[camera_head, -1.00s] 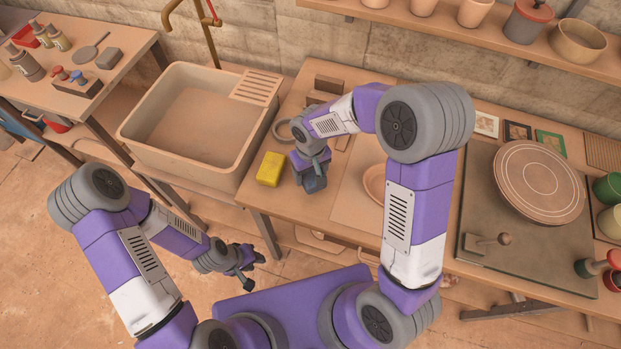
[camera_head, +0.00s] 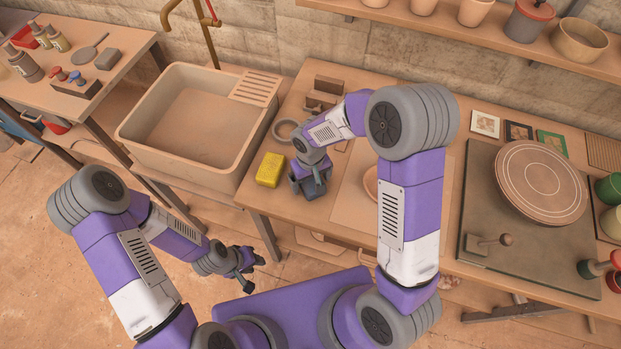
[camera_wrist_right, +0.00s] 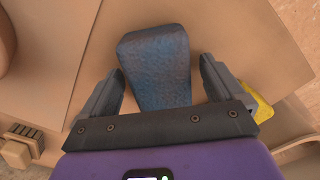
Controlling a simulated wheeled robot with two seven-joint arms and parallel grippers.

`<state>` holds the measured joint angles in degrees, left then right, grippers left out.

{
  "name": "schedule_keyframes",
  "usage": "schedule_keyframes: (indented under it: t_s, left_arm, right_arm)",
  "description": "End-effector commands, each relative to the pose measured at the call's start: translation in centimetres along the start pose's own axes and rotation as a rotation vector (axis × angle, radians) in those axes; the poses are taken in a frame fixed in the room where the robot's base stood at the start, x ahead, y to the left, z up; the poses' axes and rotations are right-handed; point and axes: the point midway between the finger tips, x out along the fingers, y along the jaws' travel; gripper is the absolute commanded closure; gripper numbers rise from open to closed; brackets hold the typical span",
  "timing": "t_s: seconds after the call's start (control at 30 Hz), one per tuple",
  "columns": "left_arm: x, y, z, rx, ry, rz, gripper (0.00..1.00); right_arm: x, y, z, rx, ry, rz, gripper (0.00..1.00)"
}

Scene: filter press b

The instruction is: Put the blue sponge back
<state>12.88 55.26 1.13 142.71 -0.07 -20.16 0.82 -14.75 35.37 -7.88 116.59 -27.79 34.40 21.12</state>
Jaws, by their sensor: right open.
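My right gripper (camera_wrist_right: 163,78) is open, with a gap showing on each side of the sponge. In the head view this gripper (camera_head: 311,188) points down over the table's front left part, just right of the yellow sponge, and hides most or all of the blue sponge. My left gripper (camera_head: 252,273) hangs low in front of the table, empty, its fingers apart.
The yellow sponge (camera_head: 270,169) lies close beside my right gripper; its edge shows in the right wrist view (camera_wrist_right: 257,101). A sink (camera_head: 181,153) stands left. A grey ring (camera_head: 287,131) and brown blocks (camera_head: 322,97) lie behind. A turntable (camera_head: 540,181) stands right.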

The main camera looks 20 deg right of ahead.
Motion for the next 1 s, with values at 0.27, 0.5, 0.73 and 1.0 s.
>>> schedule_keyframes:
  t_s: [0.27, 0.5, 0.73, 1.0]
  left_arm:
    - [-0.6, 0.2, 0.0, 0.0, 0.0, 0.0, 0.65]
    - [-1.5, 0.6, 0.1, 0.0, 0.0, 0.0, 0.65]
    - [-2.1, 0.8, 0.1, 0.0, 0.0, 0.0, 0.65]
    - [-2.3, 0.9, 0.1, 0.0, 0.0, 0.0, 0.65]
  right_arm:
    - [-1.5, 0.0, -0.1, 0.0, 0.004, 0.0, 0.05]
    - [-6.8, 0.0, -0.1, 0.001, 0.007, 0.0, 0.05]
    - [-10.9, 0.0, -0.1, 0.0, 0.004, 0.0, 0.05]
    - [-12.4, 0.0, 0.0, 0.0, 0.0, 0.0, 0.05]
